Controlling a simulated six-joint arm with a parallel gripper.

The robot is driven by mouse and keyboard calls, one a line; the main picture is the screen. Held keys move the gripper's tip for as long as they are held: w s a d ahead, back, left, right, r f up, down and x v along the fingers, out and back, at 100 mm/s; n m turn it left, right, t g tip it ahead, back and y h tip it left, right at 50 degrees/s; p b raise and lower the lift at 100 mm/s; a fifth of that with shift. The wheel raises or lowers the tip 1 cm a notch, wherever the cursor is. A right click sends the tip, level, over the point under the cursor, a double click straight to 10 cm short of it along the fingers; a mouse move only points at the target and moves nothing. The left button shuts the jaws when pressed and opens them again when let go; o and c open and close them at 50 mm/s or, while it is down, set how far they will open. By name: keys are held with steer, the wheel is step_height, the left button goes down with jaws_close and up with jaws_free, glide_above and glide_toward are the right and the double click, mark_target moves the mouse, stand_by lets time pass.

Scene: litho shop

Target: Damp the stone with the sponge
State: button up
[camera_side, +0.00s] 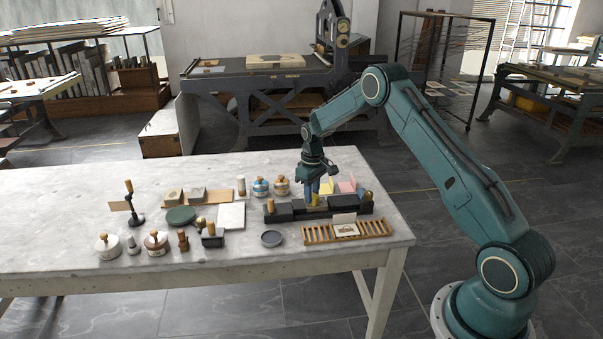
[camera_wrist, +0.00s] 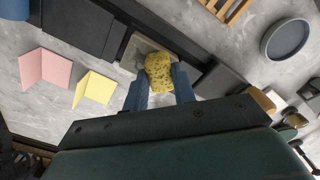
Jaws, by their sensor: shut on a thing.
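My gripper (camera_wrist: 160,82) is shut on a yellow, pitted sponge (camera_wrist: 159,70), held between its two blue fingers. In the side view my gripper (camera_side: 312,190) points down over the dark press bed on the table, with the sponge (camera_side: 315,201) at its fingertips. In the wrist view a grey-beige slab, which looks like the stone (camera_wrist: 133,50), lies in a dark frame under and beside the sponge. The sponge and fingers hide part of it. I cannot tell whether the sponge touches it. In the side view the stone is not clearly seen.
A wooden slatted rack (camera_side: 372,229) and a round grey dish (camera_side: 271,239) stand in front of the bed. Pink (camera_wrist: 46,69) and yellow (camera_wrist: 95,88) folded cards stand behind it. Several jars, tools and a green disc (camera_side: 181,215) fill the table's middle; its left end is clear.

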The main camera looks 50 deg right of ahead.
steer(key=shift+w+a, duration=0.35)
steer(key=shift+a, duration=0.05)
steer(key=shift+s+d+r, duration=0.1)
steer(key=shift+r, duration=3.9)
